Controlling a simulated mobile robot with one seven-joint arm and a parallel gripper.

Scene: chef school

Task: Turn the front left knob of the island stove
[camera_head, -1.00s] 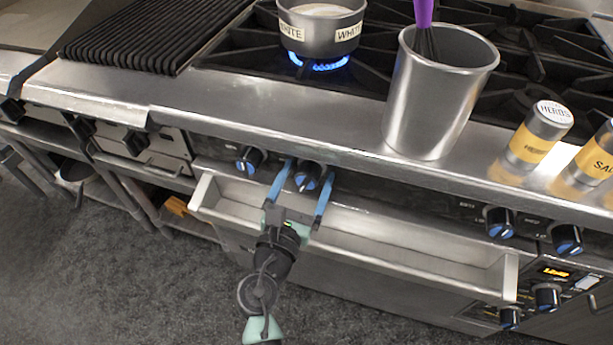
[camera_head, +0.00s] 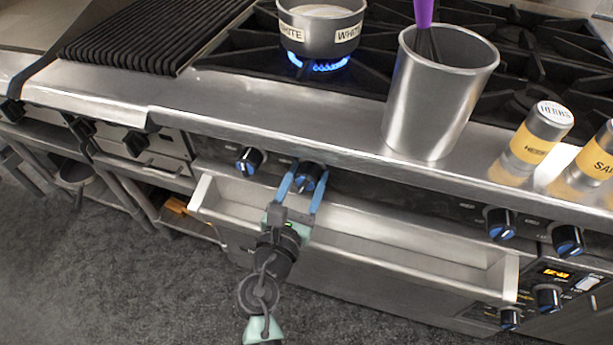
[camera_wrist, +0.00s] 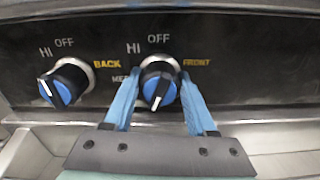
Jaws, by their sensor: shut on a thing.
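The island stove's front left knob (camera_head: 312,172) is black with a blue face and sits on the dark front panel. In the wrist view this knob (camera_wrist: 159,84) has the word FRONT at its right and OFF and HI above; its white pointer line points downward. My gripper (camera_head: 307,177) reaches up from below with a blue finger on each side of the knob. In the wrist view my gripper (camera_wrist: 158,78) is shut on the knob, its fingertips against the knob's sides. A neighbouring knob (camera_wrist: 67,83), marked BACK, sits to the left, untouched.
A long steel tray (camera_head: 420,251) juts out below the knobs, under my gripper. A labelled pot (camera_head: 320,35) stands over a lit blue flame. A steel canister (camera_head: 436,100) with a purple-handled whisk and a herbs jar (camera_head: 538,135) stand on the front ledge.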

